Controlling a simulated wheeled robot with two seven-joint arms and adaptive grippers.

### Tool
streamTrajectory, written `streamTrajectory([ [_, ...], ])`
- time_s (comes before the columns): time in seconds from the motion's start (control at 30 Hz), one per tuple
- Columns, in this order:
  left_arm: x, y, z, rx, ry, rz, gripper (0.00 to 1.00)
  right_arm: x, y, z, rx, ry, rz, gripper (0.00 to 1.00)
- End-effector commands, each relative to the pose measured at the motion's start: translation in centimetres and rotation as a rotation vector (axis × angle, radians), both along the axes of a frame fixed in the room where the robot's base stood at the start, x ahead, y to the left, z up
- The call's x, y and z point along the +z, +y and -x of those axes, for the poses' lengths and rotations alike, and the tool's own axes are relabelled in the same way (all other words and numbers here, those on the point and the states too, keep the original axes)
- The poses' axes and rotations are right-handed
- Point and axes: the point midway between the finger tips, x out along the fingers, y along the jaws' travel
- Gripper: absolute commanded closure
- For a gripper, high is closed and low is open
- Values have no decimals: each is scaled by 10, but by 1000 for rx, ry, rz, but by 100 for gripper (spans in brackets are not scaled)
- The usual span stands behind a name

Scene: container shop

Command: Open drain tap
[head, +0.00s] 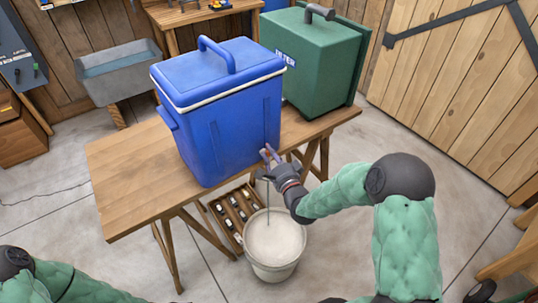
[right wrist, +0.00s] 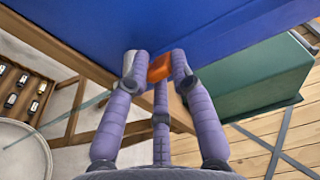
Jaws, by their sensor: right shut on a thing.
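A blue cooler (head: 215,125) with a white-rimmed lid and a top handle stands upright on a wooden table. Its orange drain tap (right wrist: 160,68) shows in the right wrist view, low on the cooler's wall. My right gripper (head: 268,155) is at the cooler's lower right corner; in the right wrist view its purple fingers (right wrist: 155,65) are shut on the tap, one on each side. A thin grey-blue streak, looking like a stream of water, runs from below the tap down to a white bucket (head: 275,262) on the floor. My left gripper is out of view.
The wooden table (head: 125,170) has bare top at left. A green box (head: 315,62) stands behind the cooler. A wooden crate of small dark items (head: 235,208) sits beside the bucket. A grey trough (head: 120,72) stands at back left.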

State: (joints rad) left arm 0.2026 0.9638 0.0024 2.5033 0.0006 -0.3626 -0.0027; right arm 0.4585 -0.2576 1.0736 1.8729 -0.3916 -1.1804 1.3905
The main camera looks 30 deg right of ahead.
Motion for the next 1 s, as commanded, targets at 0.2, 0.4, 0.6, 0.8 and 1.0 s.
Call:
streamTrajectory([
  [0.2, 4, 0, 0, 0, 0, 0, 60, 5, -9, -2, 148, -10, 4, 100],
  [0.4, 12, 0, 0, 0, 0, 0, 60, 6, -12, -2, 295, -10, 5, 100],
  [0.6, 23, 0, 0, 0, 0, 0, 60, 7, -14, -3, 429, -10, 4, 100],
  [0.8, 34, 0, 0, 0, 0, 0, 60, 7, -14, -4, 537, -10, 4, 100],
  [1.0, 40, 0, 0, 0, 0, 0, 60, 5, -15, -4, 603, -9, 3, 100],
])
